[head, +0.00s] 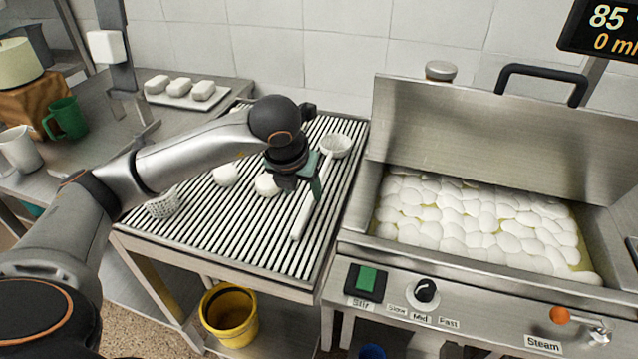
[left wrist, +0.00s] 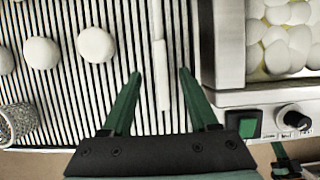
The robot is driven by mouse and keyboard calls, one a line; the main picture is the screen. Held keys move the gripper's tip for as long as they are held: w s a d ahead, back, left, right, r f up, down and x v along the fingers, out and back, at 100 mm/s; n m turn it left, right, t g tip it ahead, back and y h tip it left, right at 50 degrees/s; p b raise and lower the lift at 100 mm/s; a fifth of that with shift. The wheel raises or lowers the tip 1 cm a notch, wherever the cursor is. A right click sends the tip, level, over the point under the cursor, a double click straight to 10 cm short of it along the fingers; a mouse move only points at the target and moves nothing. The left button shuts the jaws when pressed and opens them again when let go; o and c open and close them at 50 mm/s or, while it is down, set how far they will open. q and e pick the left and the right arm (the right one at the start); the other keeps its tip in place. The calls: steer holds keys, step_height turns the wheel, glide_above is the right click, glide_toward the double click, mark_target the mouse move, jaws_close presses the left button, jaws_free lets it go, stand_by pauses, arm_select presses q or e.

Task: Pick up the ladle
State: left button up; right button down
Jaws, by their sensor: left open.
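The white ladle (head: 304,211) lies on the slatted rack, its round bowl at the back and its long handle toward the front. In the left wrist view its handle (left wrist: 160,50) runs between the green fingers. My left gripper (head: 301,187) is open and empty over the handle, one finger to each side. I cannot tell how far above the handle the fingertips are. The bowl is outside the wrist view. Green and dark parts at the lower right of the wrist view look like my right gripper (left wrist: 284,160), partly cut off; its opening is unclear.
The slatted rack (head: 225,240) also holds white round lumps (head: 225,175) and a perforated basket (head: 162,204). A steel vat (head: 470,130) of white lumps stands close on the right. Mugs (head: 66,119) stand at left. A yellow bucket (head: 229,312) is below.

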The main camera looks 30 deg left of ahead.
mark_target(307, 204)
arm_select(q)
steer(key=shift+x, duration=3.1)
steer(key=shift+s+d, duration=0.1)
steer(key=shift+d, duration=0.05)
jaws_close()
